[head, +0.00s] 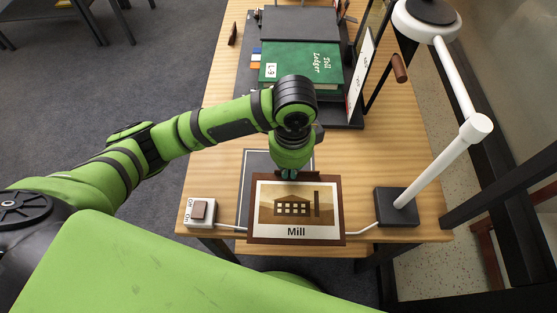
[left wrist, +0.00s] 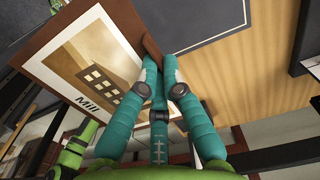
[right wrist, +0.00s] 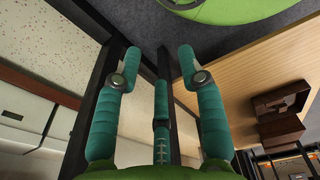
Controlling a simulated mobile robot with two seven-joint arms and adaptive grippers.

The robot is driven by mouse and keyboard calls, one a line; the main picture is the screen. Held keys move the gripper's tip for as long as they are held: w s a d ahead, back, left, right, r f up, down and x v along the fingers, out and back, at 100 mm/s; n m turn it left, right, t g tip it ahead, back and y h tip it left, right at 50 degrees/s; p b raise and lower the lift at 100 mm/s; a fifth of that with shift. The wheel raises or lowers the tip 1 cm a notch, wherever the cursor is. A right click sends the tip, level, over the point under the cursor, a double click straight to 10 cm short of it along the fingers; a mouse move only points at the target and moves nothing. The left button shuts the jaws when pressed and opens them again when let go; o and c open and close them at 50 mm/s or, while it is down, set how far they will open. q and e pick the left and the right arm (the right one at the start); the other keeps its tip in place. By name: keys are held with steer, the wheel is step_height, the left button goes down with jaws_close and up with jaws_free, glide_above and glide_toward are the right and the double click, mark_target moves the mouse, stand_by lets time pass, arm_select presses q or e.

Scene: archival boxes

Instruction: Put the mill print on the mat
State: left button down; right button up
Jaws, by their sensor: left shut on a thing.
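The mill print (head: 297,230) is a brown-framed picture of a building with the label "Mill"; it also shows in the left wrist view (left wrist: 70,58). My left gripper (head: 292,174) is shut on the print's far edge, and its fingers (left wrist: 160,62) pinch the brown frame in the left wrist view. The mat (head: 246,185) is dark grey with a pale outline, on the table behind and left of the print; it also shows in the left wrist view (left wrist: 225,25). The print hides part of it. Contact between them cannot be told. My right gripper (right wrist: 157,62) is open and empty.
A white lamp (head: 470,128) on a dark base stands right of the print. An On/Off switch box (head: 200,212) sits left of it, with a white cable. A green Toll Ledger (head: 300,64) lies on a dark stand farther back.

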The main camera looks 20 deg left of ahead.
mark_target(272, 163)
arm_select(q)
steer(key=w+a+f, duration=0.3)
steer(key=w+a, duration=0.1)
steer(key=w+a+f+p, duration=0.1)
steer(key=w+a+f, duration=0.1)
steer(key=w, duration=0.1)
steer(key=shift+w+a+f, duration=0.1)
steer(key=shift+a+f, duration=0.1)
steer(key=shift+f, duration=0.35)
step_height(272, 163, down, 3)
steer(key=shift+a+f+p, duration=0.1)
steer(key=shift+f+p, duration=0.05)
steer(key=shift+p, duration=0.35)
steer(key=shift+f, duration=0.4)
steer(key=c, duration=1.4)
jaws_free()
arm_select(e)
steer(key=shift+s+a+r, duration=0.25)
steer(key=shift+s+r, duration=0.65)
steer(key=shift+r, duration=0.05)
